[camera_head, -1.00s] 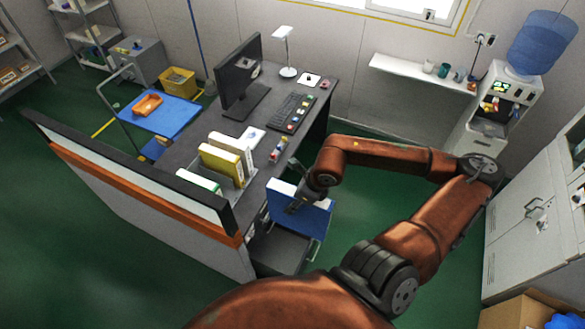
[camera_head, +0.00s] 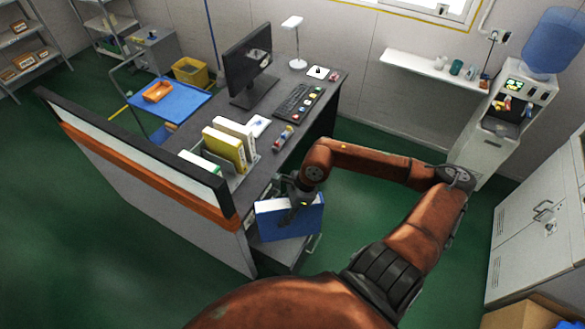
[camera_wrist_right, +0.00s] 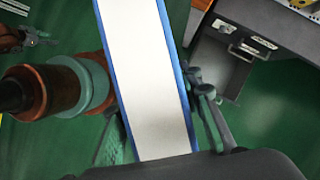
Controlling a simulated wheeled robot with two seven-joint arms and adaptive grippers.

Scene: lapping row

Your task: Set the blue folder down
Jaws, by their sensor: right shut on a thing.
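The blue folder (camera_head: 297,221) is upright in the head view, with its white page edge on top, in front of the dark desk's near end. My right gripper (camera_head: 294,204) is shut on it from above.
The dark desk (camera_head: 262,172) holds a rack of yellow and white folders (camera_head: 229,146), a keyboard (camera_head: 299,102), a monitor (camera_head: 249,66) and a lamp (camera_head: 297,40). A low partition (camera_head: 150,180) stands along the desk's left. Green floor right of the desk is free.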

